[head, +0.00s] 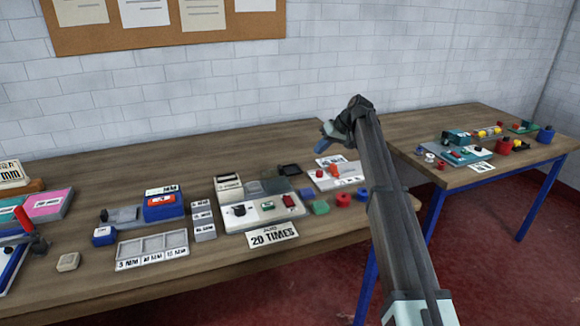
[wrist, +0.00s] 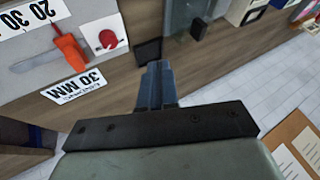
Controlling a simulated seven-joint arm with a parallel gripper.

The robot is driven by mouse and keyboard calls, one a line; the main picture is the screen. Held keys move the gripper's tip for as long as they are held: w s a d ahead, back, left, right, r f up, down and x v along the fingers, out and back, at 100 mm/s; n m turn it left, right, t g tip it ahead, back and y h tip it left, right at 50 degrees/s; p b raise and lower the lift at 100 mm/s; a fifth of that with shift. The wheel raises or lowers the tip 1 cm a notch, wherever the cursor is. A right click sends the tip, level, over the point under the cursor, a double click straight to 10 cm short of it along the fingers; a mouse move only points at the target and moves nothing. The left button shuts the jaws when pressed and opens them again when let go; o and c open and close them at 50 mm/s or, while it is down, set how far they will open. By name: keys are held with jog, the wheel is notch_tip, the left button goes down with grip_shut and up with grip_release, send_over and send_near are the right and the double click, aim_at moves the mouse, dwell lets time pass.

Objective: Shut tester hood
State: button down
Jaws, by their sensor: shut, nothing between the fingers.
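The tester (head: 235,222) is a pale grey device on the long bench, behind a "20 TIMES" card. It has a black knob, a small green panel and a red switch. A grey, see-through-looking part (head: 265,187) at its back seems to be the hood; I cannot tell how far open it is. A greyish panel at the top of the wrist view (wrist: 188,14) may be the same part. My gripper (head: 325,146) is shut and empty, above the bench to the right of and behind the tester. Its fingers show together in the wrist view (wrist: 155,75).
A black block (head: 289,170) lies behind the tester and shows close to my fingers in the wrist view (wrist: 148,51). A white board with an orange-handled tool (head: 333,169) lies to the right. Colored spools (head: 343,200) sit at the front. The bench behind is clear.

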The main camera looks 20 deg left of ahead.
aim_at(266, 178)
jog(key=x, duration=0.6)
jog(key=s+a+x, duration=0.1)
jog(key=x, duration=0.3)
jog(key=shift+r, duration=0.4)
jog(key=shift+s+a+f, duration=0.15)
jog(key=shift+s+a, duration=0.9)
jog(key=shift+a, duration=0.1)
jog(key=shift+s+a, duration=0.4)
jog(key=shift+a, duration=0.05)
jog(key=s+a, duration=0.6)
jog(key=shift+s+a, duration=0.25)
jog(key=shift+s, duration=0.05)
